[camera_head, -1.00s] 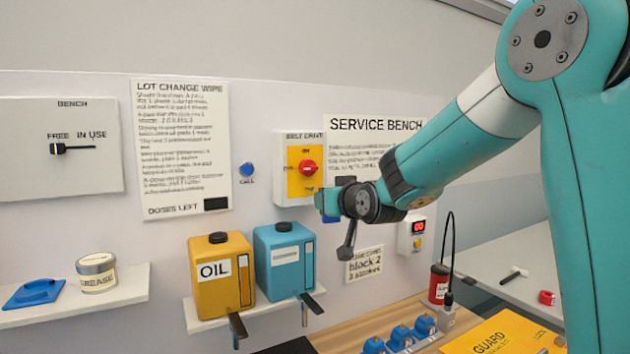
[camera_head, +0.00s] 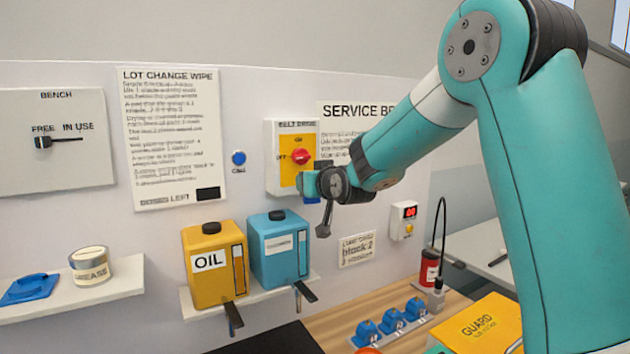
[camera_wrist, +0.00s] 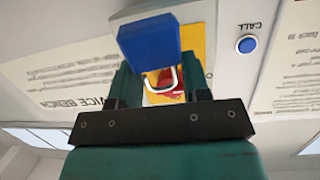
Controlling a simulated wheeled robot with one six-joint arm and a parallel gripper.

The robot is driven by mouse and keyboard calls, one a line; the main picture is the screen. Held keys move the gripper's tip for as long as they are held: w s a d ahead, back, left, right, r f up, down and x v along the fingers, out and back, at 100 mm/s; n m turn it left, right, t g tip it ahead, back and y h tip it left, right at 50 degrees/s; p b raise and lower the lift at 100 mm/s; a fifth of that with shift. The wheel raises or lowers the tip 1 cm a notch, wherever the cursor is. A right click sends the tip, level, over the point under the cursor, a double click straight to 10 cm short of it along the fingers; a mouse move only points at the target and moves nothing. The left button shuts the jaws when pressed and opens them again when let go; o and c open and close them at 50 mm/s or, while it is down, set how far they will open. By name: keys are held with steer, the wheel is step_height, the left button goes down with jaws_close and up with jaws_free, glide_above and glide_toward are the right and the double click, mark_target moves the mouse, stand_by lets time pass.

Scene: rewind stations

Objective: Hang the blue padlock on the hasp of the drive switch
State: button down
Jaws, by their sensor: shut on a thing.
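My gripper (camera_wrist: 158,72) is shut on the blue padlock (camera_wrist: 150,42), whose body sits between and beyond the fingertips in the wrist view. Its pale shackle (camera_wrist: 177,78) shows between the fingers. In the head view my gripper (camera_head: 309,186) is just below and in front of the red knob (camera_head: 299,157) of the belt drive switch (camera_head: 281,140). A small blue part of the padlock (camera_head: 312,200) shows under the gripper. The switch's yellow plate and red part show behind the shackle in the wrist view. The hasp is hidden, and I cannot tell whether the shackle touches it.
Yellow oil (camera_head: 206,284) and blue (camera_head: 270,264) canisters stand on a shelf below left of the switch. Blue padlock-like items (camera_head: 391,321) sit in a strip on the bench, beside a yellow guard box (camera_head: 482,327). A blue call button (camera_head: 239,158) is left of the switch.

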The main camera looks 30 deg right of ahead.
steer(key=shift+r+p+x, duration=0.15)
steer(key=shift+p+x, duration=0.25)
steer(key=shift+x, duration=0.3)
steer(key=shift+r+p+x, duration=0.15)
steer(key=shift+p+x, duration=0.25)
steer(key=shift+x, duration=0.25)
steer(key=shift+w+f+b, duration=0.65)
steer(key=shift+w+b, duration=0.1)
steer(key=shift+b, duration=0.15)
steer(key=c, duration=0.5)
jaws_free()
steer(key=shift+a, duration=0.1)
